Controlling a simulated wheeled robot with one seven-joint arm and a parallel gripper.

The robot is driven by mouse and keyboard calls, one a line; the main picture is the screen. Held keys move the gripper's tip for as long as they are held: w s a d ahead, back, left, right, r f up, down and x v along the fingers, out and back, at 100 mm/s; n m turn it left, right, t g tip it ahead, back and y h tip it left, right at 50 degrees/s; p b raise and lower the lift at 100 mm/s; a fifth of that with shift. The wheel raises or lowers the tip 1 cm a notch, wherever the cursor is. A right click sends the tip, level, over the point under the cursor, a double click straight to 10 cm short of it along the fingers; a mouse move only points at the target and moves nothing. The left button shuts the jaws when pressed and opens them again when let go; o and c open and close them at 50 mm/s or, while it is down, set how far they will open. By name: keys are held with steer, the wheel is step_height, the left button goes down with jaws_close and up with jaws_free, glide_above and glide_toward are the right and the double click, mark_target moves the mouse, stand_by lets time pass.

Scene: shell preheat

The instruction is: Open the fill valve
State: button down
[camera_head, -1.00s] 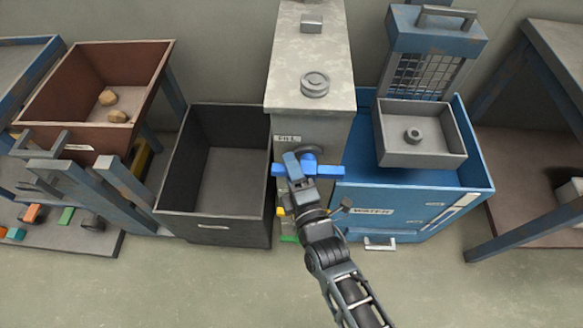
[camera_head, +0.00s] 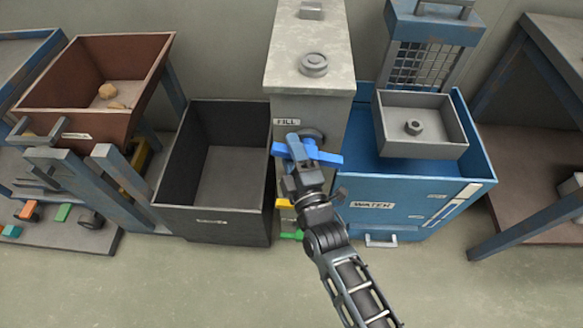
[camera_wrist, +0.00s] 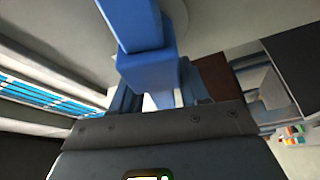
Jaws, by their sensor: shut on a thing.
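The fill valve is a blue handle (camera_head: 323,158) on the front of the grey column, just below the FILL label (camera_head: 287,122). It lies slightly tilted, its right end lower than its left. My gripper (camera_head: 297,163) is shut on the blue handle, coming from below and in front. In the wrist view the blue bar (camera_wrist: 143,50) runs from the top of the picture down to the jaws. The fingers and part of the handle's middle are hard to tell apart in the head view.
A dark empty bin (camera_head: 213,217) stands left of the column (camera_head: 345,85). A blue WATER tank (camera_head: 415,212) with a grey tray (camera_head: 420,150) stands right. Yellow (camera_head: 285,203) and green (camera_head: 291,236) handles sit below the valve. The floor in front is clear.

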mark_target(310, 122)
steer(key=m, duration=0.1)
steer(key=m+t+b, duration=0.1)
steer(key=m, duration=0.2)
steer(key=shift+d+r+t+h+b, duration=0.2)
steer(key=shift+r+t+h+b, duration=0.1)
steer(key=shift+r+b, duration=0.1)
steer(key=m, duration=0.1)
steer(key=m+t+h, duration=0.1)
steer(key=m, duration=0.1)
steer(key=d+m+b, duration=0.1)
steer(key=shift+r+m+h, duration=0.3)
steer(key=shift+r+m, duration=0.05)
steer(key=shift+m, duration=0.05)
steer(key=m, duration=0.2)
steer(key=m+t+h+b, duration=0.1)
steer(key=m, duration=0.1)
steer(key=d+m+h, duration=0.1)
steer(key=m, duration=0.1)
steer(key=shift+r+t, duration=0.3)
steer(key=shift+r, duration=0.1)
steer(key=shift+s+d+m+h+b, duration=0.1)
steer(key=shift+d+m+h+b, duration=0.2)
steer(key=shift+m+h, duration=0.7)
steer(key=shift+d+m+h+b, duration=0.25)
steer(key=shift+m+h, duration=0.35)
steer(key=shift+m, duration=0.8)
steer(key=shift+d, duration=0.1)
steer(key=c, duration=0.9)
jaws_free()
steer(key=shift+r, duration=0.1)
